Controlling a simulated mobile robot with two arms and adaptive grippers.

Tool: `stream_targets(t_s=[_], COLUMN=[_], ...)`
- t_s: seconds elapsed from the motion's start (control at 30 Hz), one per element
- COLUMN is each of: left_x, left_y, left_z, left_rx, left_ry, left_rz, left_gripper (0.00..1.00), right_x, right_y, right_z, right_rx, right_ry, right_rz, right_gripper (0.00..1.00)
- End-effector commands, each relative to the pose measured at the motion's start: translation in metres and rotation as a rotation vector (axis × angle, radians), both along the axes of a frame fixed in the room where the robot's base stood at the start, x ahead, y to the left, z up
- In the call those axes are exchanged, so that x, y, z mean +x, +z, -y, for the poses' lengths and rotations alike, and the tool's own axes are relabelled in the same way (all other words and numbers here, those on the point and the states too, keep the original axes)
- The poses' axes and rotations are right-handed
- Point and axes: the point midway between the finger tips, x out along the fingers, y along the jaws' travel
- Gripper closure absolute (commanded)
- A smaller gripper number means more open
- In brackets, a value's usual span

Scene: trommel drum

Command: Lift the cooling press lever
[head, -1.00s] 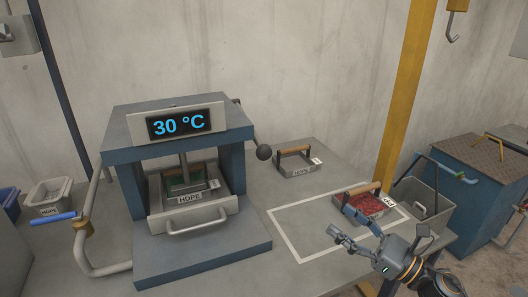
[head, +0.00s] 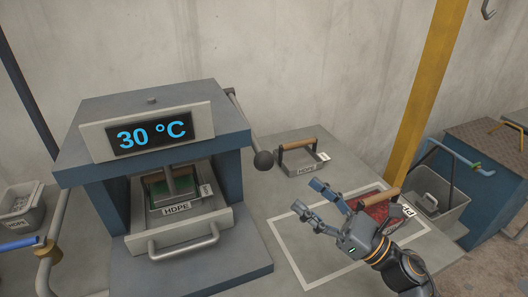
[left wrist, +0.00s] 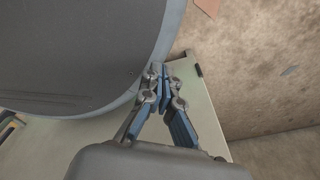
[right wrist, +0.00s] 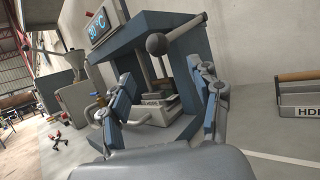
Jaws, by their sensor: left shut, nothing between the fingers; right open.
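The cooling press (head: 150,130) stands on the bench with a display reading 30 °C. Its lever runs down the press's right side and ends in a dark ball knob (head: 263,160). In the right wrist view the knob (right wrist: 157,44) shows beyond and above the fingers. My right gripper (head: 313,205) is open and empty, to the right of and nearer than the knob, apart from it. A mould tray marked HDPE (head: 176,205) sits inside the press under the plate. My left gripper (left wrist: 163,75) is shut and empty, seen only in the left wrist view.
A handled HDPE mould (head: 302,158) stands behind my right gripper. A red-filled mould (head: 380,210) lies beside my right gripper within a white outline. A grey bin (head: 450,190) and yellow post (head: 425,90) stand at the right.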

Motion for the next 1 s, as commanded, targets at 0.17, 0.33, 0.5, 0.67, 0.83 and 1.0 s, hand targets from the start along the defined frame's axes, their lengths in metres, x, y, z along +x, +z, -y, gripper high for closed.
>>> stream_targets(t_s=[0.17, 0.33, 0.5, 0.67, 0.83, 1.0], left_x=[-0.001, 0.000, 0.000, 0.000, 0.000, 0.000], left_y=[0.018, 0.031, 0.040, 0.044, 0.045, 0.045], left_z=[0.000, 0.000, 0.000, 0.000, 0.000, 0.001], left_rx=[0.000, 0.000, 0.000, 0.000, 0.000, 0.000], left_ry=[0.000, 0.000, 0.000, 0.000, 0.000, 0.000], left_rz=[-0.001, 0.000, 0.000, 0.000, 0.000, 0.000], left_gripper=[1.00, 1.00, 1.00, 1.00, 1.00, 1.00], right_x=[0.018, 0.037, 0.052, 0.061, 0.063, 0.063], right_y=[0.021, 0.034, 0.044, 0.048, 0.049, 0.048], right_z=[-0.028, -0.056, -0.079, -0.092, -0.096, -0.096], right_rx=[0.002, 0.002, 0.002, 0.000, -0.001, -0.001], right_ry=[0.002, 0.001, 0.001, 0.001, 0.001, 0.001], right_rz=[0.004, 0.003, 0.001, 0.002, 0.001, 0.001], right_gripper=[0.37, 0.37, 0.37, 0.37, 0.37, 0.37])
